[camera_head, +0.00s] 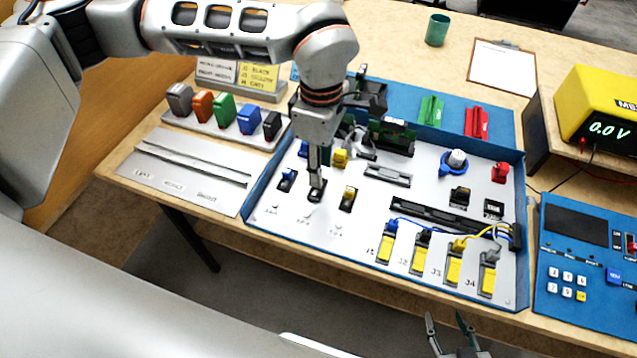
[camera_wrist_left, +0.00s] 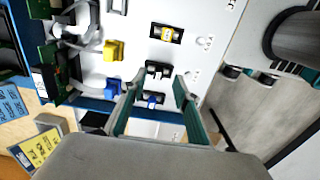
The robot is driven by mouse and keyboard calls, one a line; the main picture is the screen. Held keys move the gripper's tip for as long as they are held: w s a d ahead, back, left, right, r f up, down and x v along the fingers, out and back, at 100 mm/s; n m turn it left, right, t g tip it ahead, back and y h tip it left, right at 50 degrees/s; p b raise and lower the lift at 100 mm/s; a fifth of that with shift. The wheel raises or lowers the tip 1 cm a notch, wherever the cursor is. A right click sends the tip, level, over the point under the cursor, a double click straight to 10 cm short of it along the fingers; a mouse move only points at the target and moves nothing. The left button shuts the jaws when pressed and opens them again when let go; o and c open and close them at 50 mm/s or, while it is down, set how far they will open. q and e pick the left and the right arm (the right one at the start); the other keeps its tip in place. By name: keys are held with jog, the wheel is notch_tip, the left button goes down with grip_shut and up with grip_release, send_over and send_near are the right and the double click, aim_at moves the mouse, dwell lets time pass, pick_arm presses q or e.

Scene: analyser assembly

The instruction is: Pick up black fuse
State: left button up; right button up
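The black fuse (camera_head: 317,196) sits in the middle of three small holders on the white panel, between a blue fuse (camera_head: 287,178) and a yellow fuse (camera_head: 348,197). My left gripper (camera_head: 316,183) points down right above it. In the left wrist view, the black fuse (camera_wrist_left: 158,69) shows just beyond and between the fingertips of my left gripper (camera_wrist_left: 159,79). Those fingers are apart, with nothing held. Whether they touch the fuse or its holder I cannot tell. My right gripper (camera_head: 448,318) is open and empty at the bottom edge of the head view.
The blue panel rim (camera_head: 247,195) rises left of the fuses. Yellow and blue knobs (camera_head: 340,158) stand behind them. Coloured blocks (camera_head: 224,108) stand in a rack at the back left. Wired yellow connectors (camera_head: 420,258) lie to the right. The panel front by the fuses is clear.

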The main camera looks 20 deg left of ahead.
pick_arm(q)
jog(key=f, duration=0.3)
jog(key=shift+a+f, duration=0.35)
jog(key=shift+f, duration=0.05)
jog(key=shift+w+f, duration=0.15)
jog(key=shift+f, duration=0.25)
jog(key=c, duration=0.8)
jog(key=shift+c, duration=0.2)
jog(key=shift+r, duration=0.1)
jog(key=shift+r, duration=0.55)
notch_tip(320, 180, up, 19)
jog(key=p, duration=0.1)
jog(key=shift+p, duration=0.35)
